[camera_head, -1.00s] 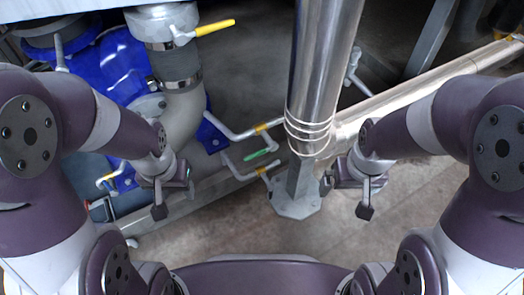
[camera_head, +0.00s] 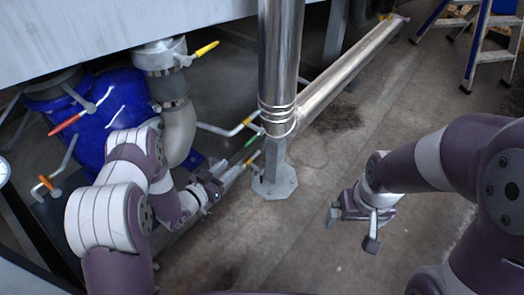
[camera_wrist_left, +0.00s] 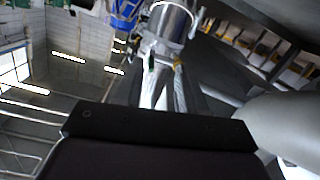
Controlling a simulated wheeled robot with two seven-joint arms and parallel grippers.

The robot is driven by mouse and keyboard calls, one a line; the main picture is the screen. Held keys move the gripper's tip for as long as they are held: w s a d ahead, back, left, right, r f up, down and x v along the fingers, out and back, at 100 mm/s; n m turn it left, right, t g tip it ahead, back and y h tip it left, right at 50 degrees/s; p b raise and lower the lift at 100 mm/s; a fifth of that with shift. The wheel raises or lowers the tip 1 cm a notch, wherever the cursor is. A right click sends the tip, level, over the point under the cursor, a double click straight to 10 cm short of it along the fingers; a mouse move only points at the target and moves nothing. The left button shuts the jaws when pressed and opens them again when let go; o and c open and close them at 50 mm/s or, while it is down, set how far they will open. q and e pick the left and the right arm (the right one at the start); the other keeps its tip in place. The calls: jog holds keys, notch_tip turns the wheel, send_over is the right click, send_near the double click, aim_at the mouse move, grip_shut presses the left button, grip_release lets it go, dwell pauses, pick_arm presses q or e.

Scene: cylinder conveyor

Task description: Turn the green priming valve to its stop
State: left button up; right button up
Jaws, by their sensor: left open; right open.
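The green valve handle (camera_head: 252,138) is a short lever low on the thin pipework, left of the foot of the shiny steel column. My left gripper (camera_head: 213,184) is below and to the left of it, open and apart from it. A small green patch that looks like the same handle shows near the top middle of the left wrist view (camera_wrist_left: 151,63), with a yellow patch beside it. My right gripper (camera_head: 352,229) is open and empty over bare floor, well to the right of the column.
The steel column (camera_head: 280,60) stands right of the green handle on a grey foot plate (camera_head: 274,186). A red handle (camera_head: 68,124) and an orange one (camera_head: 47,183) are at the left. A ladder (camera_head: 480,50) stands far right. Floor at centre right is clear.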

aim_at(254, 136)
pick_arm(q)
jog(key=shift+t+h, duration=0.5)
jog(key=b+x, duration=0.2)
jog(key=x, duration=0.2)
jog(key=r+b+x, duration=0.1)
jog(key=x, duration=0.3)
jog(key=r+b+x, duration=0.1)
jog(key=b+x, duration=0.1)
jog(key=x, duration=0.3)
jog(key=shift+r+b, duration=0.25)
jog(key=shift+b, duration=0.05)
jog(key=shift+w+d+r, duration=0.1)
jog(key=shift+w+d, duration=0.05)
grip_shut()
